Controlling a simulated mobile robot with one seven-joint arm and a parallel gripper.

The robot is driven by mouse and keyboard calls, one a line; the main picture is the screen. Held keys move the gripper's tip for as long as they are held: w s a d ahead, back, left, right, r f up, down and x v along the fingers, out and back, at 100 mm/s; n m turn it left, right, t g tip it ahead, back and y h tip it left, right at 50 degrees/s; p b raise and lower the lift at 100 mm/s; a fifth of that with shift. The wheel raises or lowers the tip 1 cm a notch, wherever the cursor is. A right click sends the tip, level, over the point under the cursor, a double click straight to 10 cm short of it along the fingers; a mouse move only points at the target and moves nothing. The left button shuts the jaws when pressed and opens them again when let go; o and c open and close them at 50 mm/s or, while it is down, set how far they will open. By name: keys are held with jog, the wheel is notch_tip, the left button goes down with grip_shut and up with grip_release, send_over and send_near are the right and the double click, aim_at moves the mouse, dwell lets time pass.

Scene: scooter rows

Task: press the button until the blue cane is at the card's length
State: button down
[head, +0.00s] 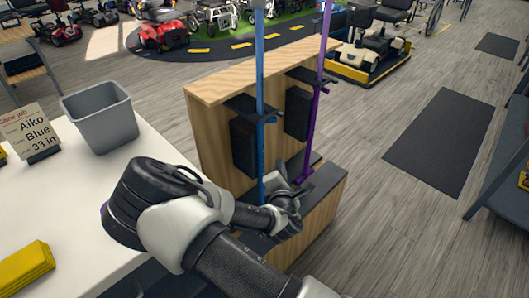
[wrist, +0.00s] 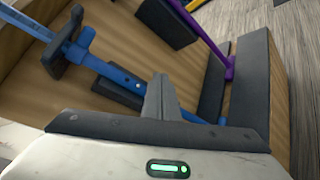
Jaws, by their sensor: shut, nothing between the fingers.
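The blue cane (head: 260,90) stands upright in a wooden stand; its top runs out of the head view. In the wrist view the blue cane (wrist: 105,68) runs diagonally, with small round spots on its shaft; I cannot tell which is the button. The card (head: 28,130) on the white table reads "Cane job", Aiko, Blue, 33 in. My gripper (head: 292,192) is low by the stand's base, near the blue cane's lower shaft. In the wrist view my gripper (wrist: 160,88) is shut and empty, its fingertips overlapping the cane; contact cannot be told.
A purple cane (head: 321,80) stands to the right in the same wooden stand (head: 205,125), which has black holders. A grey bin (head: 100,118) and a yellow folded item (head: 24,268) are on the white table (head: 95,200). Open floor lies to the right, with a dark mat (head: 440,140).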

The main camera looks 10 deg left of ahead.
jog(key=shift+w+a+b, duration=0.35)
jog(key=shift+w+a, duration=0.95)
jog(key=shift+a, duration=0.25)
dwell(1.0)
jog(key=shift+w+a, duration=0.25)
jog(key=shift+a, duration=0.05)
jog(key=shift+w+a+b, duration=0.2)
jog(key=shift+a+b, duration=0.05)
jog(key=shift+b, duration=0.05)
dwell(0.4)
jog(key=shift+w+a+r, duration=0.1)
jog(key=shift+w+a, duration=0.2)
jog(key=shift+a, duration=0.2)
dwell(0.8)
jog(key=shift+s+d, duration=0.75)
jog(key=shift+d, duration=0.15)
jog(key=shift+s+d, duration=1.65)
jog(key=shift+d, duration=0.3)
